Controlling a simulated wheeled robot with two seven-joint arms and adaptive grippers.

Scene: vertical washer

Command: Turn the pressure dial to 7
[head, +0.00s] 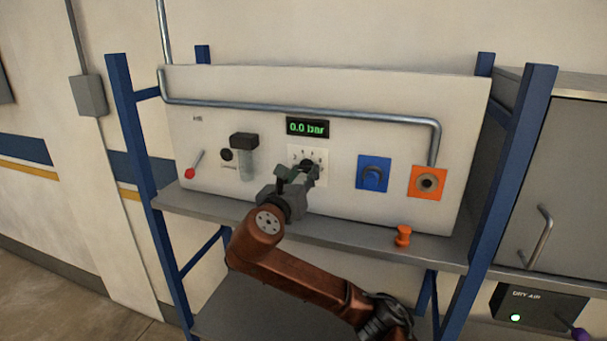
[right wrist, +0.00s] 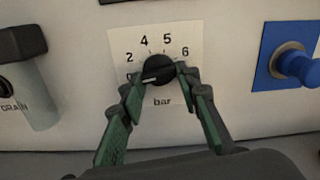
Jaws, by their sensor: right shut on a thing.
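The pressure dial (right wrist: 158,70) is a round black knob on a white scale plate (right wrist: 183,38) marked with numbers and "bar" in the right wrist view. Its light pointer line is toward the lower left, near the 0 mark. My right gripper (head: 303,172) reaches the dial from the front in the head view. In the right wrist view its green-padded fingers (right wrist: 158,76) are closed on the dial from both sides. The display (head: 307,128) above the dial reads 0.0 bar. My left gripper is not in view.
Left of the dial are a red-tipped lever (head: 190,173) and a black-topped drain part (head: 244,150). Right are a blue knob (head: 373,177) and an orange-framed port (head: 428,182). An orange plug (head: 403,236) stands on the shelf (head: 350,242). A pipe (head: 300,111) crosses the panel above.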

